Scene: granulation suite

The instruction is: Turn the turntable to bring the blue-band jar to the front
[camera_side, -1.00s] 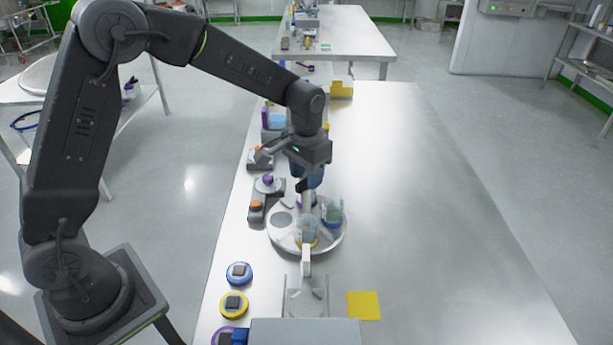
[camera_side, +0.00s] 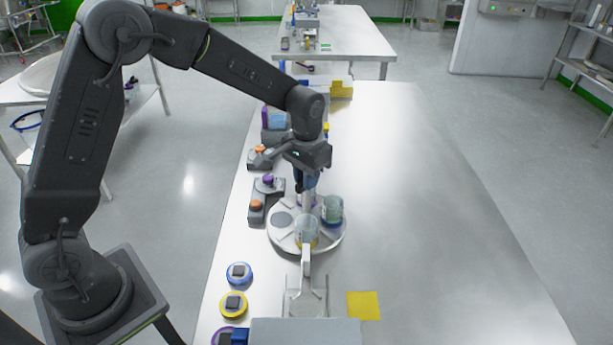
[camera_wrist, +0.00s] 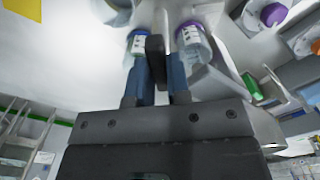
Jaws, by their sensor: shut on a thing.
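The round grey turntable (camera_side: 277,238) stands on the bench and carries several jars. The blue-band jar (camera_side: 332,210) is on its right side in the side view. A yellow-band jar (camera_side: 306,231) is at the front, behind a white post. A purple-band jar (camera_wrist: 192,42) shows right of my fingers in the wrist view; the blue-band jar (camera_wrist: 138,42) shows to their left. My gripper (camera_wrist: 158,78) points down at the turntable's far side, its blue fingers shut on a dark peg (camera_wrist: 155,55). The peg's base is hard to make out.
Grey button boxes (camera_side: 257,205) with orange and purple knobs stand close left of the turntable. Blue (camera_side: 239,272) and yellow (camera_side: 234,304) round discs lie at front left. A yellow square (camera_side: 364,306) lies at front right. The bench's right side is clear.

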